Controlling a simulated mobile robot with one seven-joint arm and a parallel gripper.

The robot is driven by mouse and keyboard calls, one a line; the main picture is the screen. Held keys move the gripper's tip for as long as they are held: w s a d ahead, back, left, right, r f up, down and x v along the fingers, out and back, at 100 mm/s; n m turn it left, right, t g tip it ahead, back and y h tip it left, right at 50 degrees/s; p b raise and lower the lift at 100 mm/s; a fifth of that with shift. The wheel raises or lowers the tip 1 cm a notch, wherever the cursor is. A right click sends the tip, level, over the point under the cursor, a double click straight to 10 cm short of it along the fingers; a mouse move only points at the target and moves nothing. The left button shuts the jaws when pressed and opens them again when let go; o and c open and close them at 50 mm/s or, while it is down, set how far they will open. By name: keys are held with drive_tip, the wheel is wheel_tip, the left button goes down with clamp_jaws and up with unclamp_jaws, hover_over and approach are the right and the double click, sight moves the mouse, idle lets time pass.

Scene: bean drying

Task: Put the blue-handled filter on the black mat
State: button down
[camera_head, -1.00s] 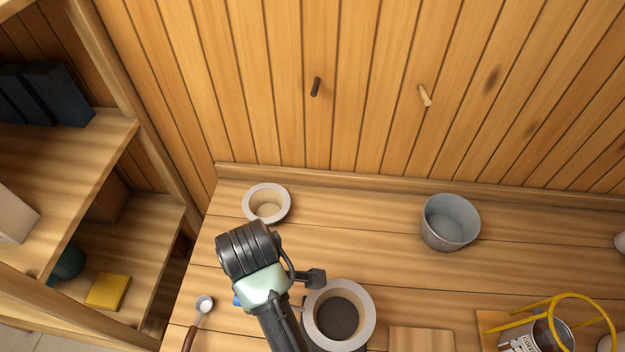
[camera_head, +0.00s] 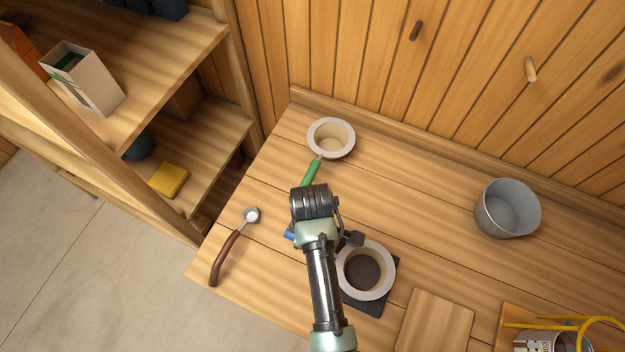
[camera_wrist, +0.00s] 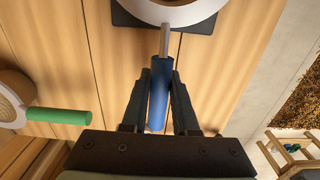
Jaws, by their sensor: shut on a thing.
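The blue-handled filter (camera_head: 389,277) is a pale ring with a dark inside. In the head view it is over the black mat (camera_head: 363,306), whose edges show around it. I cannot tell whether it touches the mat. My gripper (camera_wrist: 159,82) is shut on the filter's blue handle (camera_wrist: 158,95) in the wrist view. A metal stem runs from the handle to the filter rim (camera_wrist: 183,17), beside a visible corner of the mat (camera_wrist: 124,17). In the head view my arm hides most of the handle and the fingers.
A green-handled filter (camera_head: 349,149) lies behind, near the wall. A brown-handled scoop (camera_head: 227,255) is at left. A grey pot (camera_head: 503,214) stands at right, a wooden board (camera_head: 436,322) in front. Shelves (camera_head: 215,137) stand left. Bare table lies between filters and pot.

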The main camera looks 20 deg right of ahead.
drive_tip(key=c, duration=0.7)
unclamp_jaws()
drive_tip(key=shift+f, duration=0.1)
wheel_tip(320, 180, up, 11)
drive_tip(key=shift+r, duration=0.15)
drive_tip(key=shift+r+p, duration=0.5)
drive_tip(key=shift+p, duration=0.1)
